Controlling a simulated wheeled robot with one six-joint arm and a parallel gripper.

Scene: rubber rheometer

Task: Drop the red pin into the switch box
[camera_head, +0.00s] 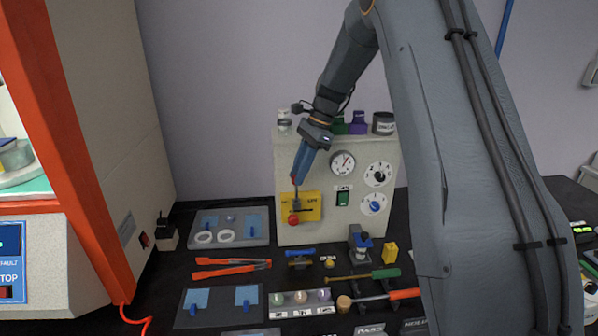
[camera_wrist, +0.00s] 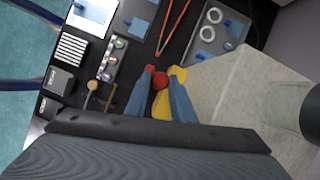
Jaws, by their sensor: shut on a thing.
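My gripper (camera_head: 297,181) reaches down to the front of the beige cabinet, its blue fingers just above the yellow switch box (camera_head: 313,203). In the wrist view, my gripper (camera_wrist: 162,81) is shut on the red pin, whose round red part (camera_wrist: 160,83) shows between the fingertips. Its lower end is hard to make out. A narrow grey part shows below the fingers in front of the switch box. A red knob (camera_head: 293,220) is at the lower left of the box. In the wrist view the yellow box (camera_wrist: 178,74) is partly hidden by the right finger.
The cabinet (camera_head: 290,160) carries a gauge, dials and a green switch. A grey tray (camera_head: 262,238) with white rings stands left of it.

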